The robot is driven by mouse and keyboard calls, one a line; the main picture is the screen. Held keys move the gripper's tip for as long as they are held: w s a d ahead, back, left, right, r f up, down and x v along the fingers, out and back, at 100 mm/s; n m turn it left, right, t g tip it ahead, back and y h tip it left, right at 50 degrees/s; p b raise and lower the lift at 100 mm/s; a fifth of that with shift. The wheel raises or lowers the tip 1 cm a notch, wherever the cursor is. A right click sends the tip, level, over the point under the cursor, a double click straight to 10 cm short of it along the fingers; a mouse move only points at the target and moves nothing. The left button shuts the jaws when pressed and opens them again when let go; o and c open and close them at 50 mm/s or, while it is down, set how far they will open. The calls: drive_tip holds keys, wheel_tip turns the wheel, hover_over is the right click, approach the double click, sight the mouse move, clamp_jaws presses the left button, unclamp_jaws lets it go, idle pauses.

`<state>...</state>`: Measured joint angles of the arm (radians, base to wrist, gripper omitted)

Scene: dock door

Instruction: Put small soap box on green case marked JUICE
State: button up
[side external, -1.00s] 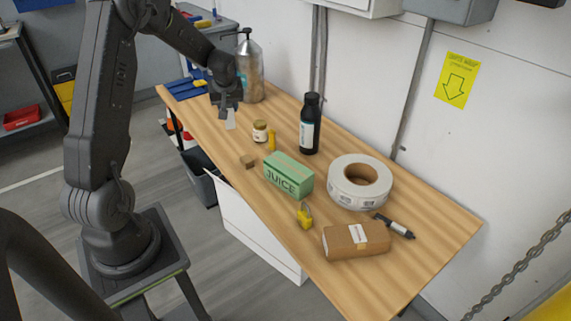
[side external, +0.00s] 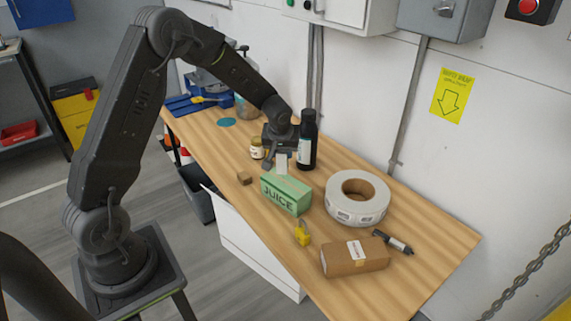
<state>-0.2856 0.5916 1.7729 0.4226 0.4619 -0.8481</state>
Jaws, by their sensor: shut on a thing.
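The green case marked JUICE (side external: 286,194) sits upright near the middle of the wooden table. My gripper (side external: 280,156) points down over the far edge of this case. It is shut on a small white box, which looks like the small soap box (side external: 281,167). The box hangs upright below the fingers, and its lower end appears at or just above the case's top. I cannot tell whether they touch.
A dark bottle (side external: 307,143) stands close to the right of my gripper, and a small jar (side external: 256,150) is to its left. A tape roll (side external: 357,198), brown carton (side external: 354,257), yellow item (side external: 302,233), marker (side external: 393,242) and small block (side external: 244,178) lie around the case.

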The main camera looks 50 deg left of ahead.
sight(285, 164)
drive_tip(key=shift+w+d+f, duration=0.3)
drive_tip(key=shift+d+f, duration=0.05)
drive_tip(key=shift+f, duration=1.9)
drive_tip(key=shift+f, duration=0.15)
drive_tip(key=o, duration=0.9)
drive_tip(key=shift+o, duration=0.2)
